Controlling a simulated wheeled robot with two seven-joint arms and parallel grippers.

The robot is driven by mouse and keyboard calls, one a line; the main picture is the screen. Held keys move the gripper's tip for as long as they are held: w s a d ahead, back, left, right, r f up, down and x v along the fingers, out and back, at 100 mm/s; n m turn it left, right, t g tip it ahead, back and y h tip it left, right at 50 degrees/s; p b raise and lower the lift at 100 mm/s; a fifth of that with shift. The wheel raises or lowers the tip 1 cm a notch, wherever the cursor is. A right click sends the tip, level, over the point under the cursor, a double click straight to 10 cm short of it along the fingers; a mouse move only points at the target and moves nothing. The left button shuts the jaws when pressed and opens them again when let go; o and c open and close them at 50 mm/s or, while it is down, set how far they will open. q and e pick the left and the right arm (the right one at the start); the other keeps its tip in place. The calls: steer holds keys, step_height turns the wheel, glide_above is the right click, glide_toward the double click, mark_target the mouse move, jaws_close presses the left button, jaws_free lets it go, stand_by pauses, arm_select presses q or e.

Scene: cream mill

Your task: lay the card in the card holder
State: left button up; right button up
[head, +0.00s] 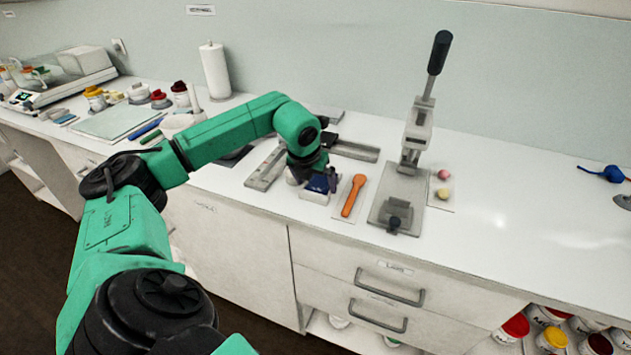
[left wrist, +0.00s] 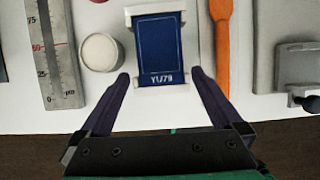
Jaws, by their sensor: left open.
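A dark blue card (left wrist: 160,47) with white print at its near end shows in the left wrist view. It lies on a small white card holder (left wrist: 152,10), whose light end pieces show at the card's far end and near corners. I cannot tell if it is fully seated. In the head view the card (head: 319,185) is a small blue patch near the counter's front edge. My left gripper (left wrist: 161,75) is open, with one finger on each side of the card's near end, apart from it. In the head view the left gripper (head: 315,179) partly hides the holder.
An orange spatula (head: 353,195) lies right of the card, then a lever press (head: 398,195) on a grey base. A steel ruler (left wrist: 53,45) and a round white-topped jar or disc (left wrist: 100,52) are on the left. The counter at far right is mostly clear.

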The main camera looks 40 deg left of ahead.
arm_select(q)
steer(key=shift+s, duration=0.1)
steer(key=shift+r, duration=0.35)
steer(key=v, duration=1.4)
steer(key=shift+d+f, duration=0.1)
